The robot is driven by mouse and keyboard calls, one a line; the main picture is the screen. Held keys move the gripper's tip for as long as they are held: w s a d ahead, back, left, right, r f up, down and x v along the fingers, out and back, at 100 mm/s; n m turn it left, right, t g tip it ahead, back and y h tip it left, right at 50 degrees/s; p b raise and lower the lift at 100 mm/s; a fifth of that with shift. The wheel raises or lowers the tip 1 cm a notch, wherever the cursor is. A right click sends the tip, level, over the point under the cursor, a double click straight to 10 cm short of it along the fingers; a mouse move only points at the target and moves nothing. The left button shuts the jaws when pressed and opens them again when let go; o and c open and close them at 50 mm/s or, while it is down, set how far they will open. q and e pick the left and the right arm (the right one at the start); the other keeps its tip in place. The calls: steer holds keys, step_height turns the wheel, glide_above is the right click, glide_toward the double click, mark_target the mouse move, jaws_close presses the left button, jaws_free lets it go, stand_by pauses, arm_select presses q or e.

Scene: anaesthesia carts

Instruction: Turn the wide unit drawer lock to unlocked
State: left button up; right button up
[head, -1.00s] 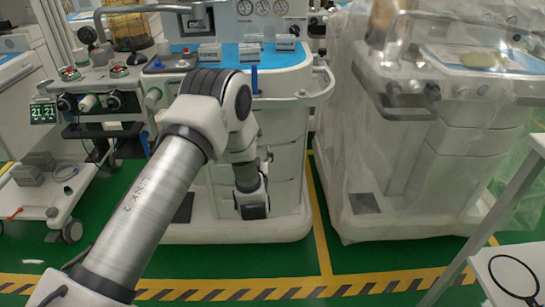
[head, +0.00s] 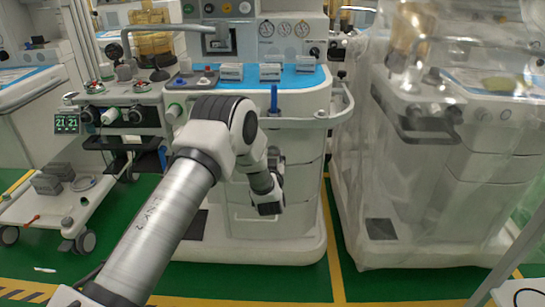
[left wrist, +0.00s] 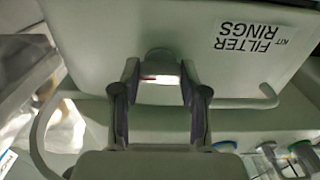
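The wide unit is the white cart (head: 300,215) with a blue top in the middle of the head view. In the left wrist view its white drawer front (left wrist: 105,25) fills the top and carries a "FILTER RINGS KIT" label. A pale rounded lock knob (left wrist: 158,62) with a small red mark sits at the drawer's edge. My left gripper (left wrist: 160,80) is open, its two fingers either side of the knob with gaps showing. In the head view my left gripper (head: 269,208) is in front of the cart's drawers, its fingers hidden. My right gripper is not in view.
A plastic-covered cart (head: 430,200) stands close on the right. A cart with a monitor (head: 67,123) and a low shelf stands on the left. A push handle (head: 345,105) juts from the wide unit's right side. Green floor lies in front.

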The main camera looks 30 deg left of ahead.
arm_select(q)
steer(key=shift+n, duration=0.4)
steer(key=n+b, duration=0.1)
steer(key=n, duration=0.2)
steer(key=n+b, duration=0.1)
steer(key=n, duration=0.4)
steer(key=shift+f, duration=0.1)
steer(key=shift+n+b, duration=2.3)
steer(key=shift+n, duration=2.3)
steer(key=o, duration=1.1)
steer(key=shift+o, duration=0.2)
